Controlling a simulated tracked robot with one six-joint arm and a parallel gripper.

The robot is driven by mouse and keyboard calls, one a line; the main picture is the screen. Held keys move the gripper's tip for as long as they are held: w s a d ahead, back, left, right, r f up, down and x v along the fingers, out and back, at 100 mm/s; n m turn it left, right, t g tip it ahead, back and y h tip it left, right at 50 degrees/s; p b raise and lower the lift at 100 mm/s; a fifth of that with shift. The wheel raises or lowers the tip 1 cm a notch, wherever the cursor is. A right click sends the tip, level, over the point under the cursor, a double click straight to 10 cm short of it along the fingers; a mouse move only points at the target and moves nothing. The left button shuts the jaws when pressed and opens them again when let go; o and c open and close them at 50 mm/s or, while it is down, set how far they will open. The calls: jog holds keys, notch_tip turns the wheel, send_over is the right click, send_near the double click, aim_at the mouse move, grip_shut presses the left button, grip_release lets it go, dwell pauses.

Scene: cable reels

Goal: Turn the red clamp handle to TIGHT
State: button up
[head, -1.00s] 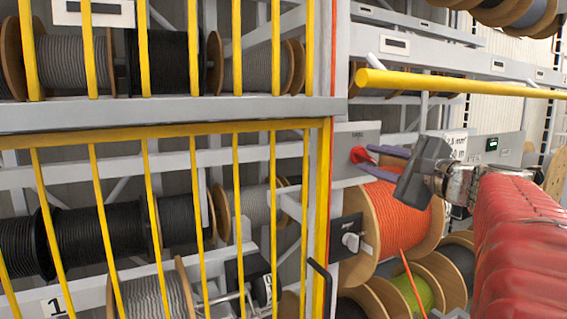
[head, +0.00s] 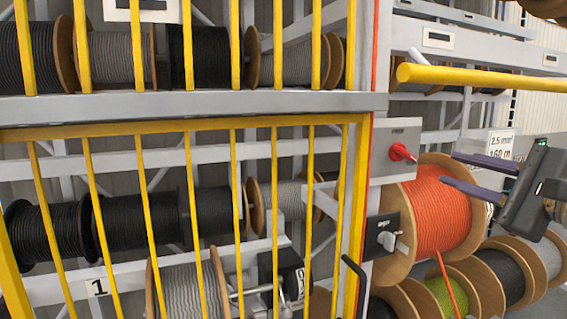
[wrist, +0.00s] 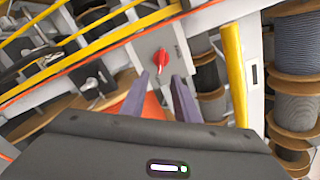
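The red clamp handle (head: 402,152) sits on a grey plate (head: 385,168) above the orange cable reel (head: 443,215). The plate's lettering is too small to read. In the wrist view the handle (wrist: 161,62) shows ahead of and between my two finger ends. My gripper (head: 450,169) is to the right of the handle in the head view. Its purple fingers are apart, with nothing between them, and they do not touch the handle. My gripper also shows in the wrist view (wrist: 161,80).
A yellow bar (head: 480,80) sticks out above my gripper. A yellow barred gate (head: 190,128) fills the left. A black latch with a light grey knob (head: 387,240) is below the plate. More cable reels (head: 505,272) stand low on the right.

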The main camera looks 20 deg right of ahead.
jog(key=shift+s, duration=1.15)
